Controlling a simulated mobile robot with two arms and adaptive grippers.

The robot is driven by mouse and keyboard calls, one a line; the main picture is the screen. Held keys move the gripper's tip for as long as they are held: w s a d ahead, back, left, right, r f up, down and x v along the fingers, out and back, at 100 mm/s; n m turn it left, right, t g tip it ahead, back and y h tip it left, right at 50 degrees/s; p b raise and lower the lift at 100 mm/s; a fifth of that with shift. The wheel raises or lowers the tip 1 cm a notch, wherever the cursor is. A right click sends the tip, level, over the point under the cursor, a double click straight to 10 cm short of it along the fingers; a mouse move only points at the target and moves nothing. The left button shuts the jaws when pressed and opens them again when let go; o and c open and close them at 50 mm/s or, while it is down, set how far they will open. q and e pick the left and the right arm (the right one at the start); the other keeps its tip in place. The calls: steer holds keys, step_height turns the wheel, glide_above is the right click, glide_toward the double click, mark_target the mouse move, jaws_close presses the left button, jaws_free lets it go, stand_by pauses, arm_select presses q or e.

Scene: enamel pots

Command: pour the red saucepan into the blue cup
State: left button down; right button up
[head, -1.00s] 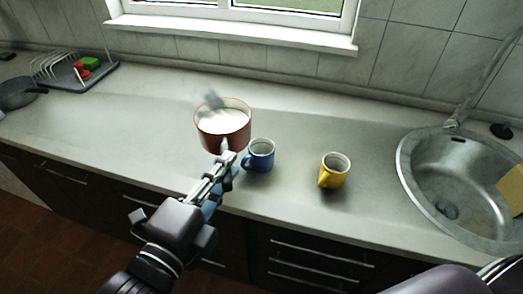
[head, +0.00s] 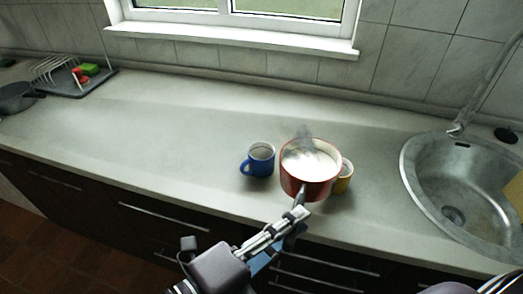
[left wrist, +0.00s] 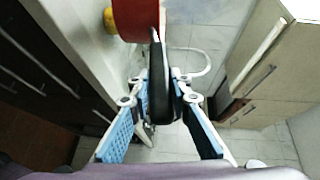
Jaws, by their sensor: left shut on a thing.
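The red saucepan (head: 309,187) holds white, steaming liquid and looks about upright. It is to the right of the blue cup (head: 260,161), with a small gap between them in the picture. My left gripper (head: 296,215) is shut on the saucepan's handle, in front of the pan. In the left wrist view the dark handle (left wrist: 157,70) runs between the fingers (left wrist: 160,98) up to the red pan side (left wrist: 134,18). The blue cup stands upright on the counter with its handle to the left. My right gripper does not show.
A yellow cup (head: 346,180) stands just behind the saucepan, partly hidden by it. The sink (head: 410,160) is at the right. A dish rack (head: 58,72) and a dark pan (head: 15,98) are at the far left. The counter (head: 160,130) left of the blue cup is clear.

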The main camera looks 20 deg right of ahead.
arm_select(q)
steer(key=shift+w+r, duration=0.1)
steer(key=shift+r, duration=0.25)
steer(key=shift+w+a+r+n, duration=0.25)
steer(key=shift+w+n, duration=0.05)
steer(key=shift+w+a+r+n+b, duration=0.15)
steer(key=shift+w+a+r+n, duration=0.15)
steer(key=shift+w+n, duration=0.25)
steer(key=shift+w+a+r+n+b, duration=0.15)
steer(key=shift+w+a+r+n, duration=0.1)
steer(key=shift+w+n, duration=0.3)
steer(key=shift+w+a+r+n, duration=0.25)
steer(key=shift+w+n, duration=0.05)
steer(key=shift+w, duration=0.3)
steer(key=shift+w+a+f+h, duration=0.15)
steer(key=shift+w+h, duration=0.1)
steer(key=shift+h, duration=0.05)
steer(key=shift+w+a+f+n+g+b, duration=0.2)
steer(key=shift+w+n+b, duration=0.1)
steer(key=shift+w+n, duration=0.15)
steer(key=shift+w+a+f+n+g+b, duration=0.15)
steer(key=shift+w+a+n+b, duration=0.15)
steer(key=shift+w, duration=0.2)
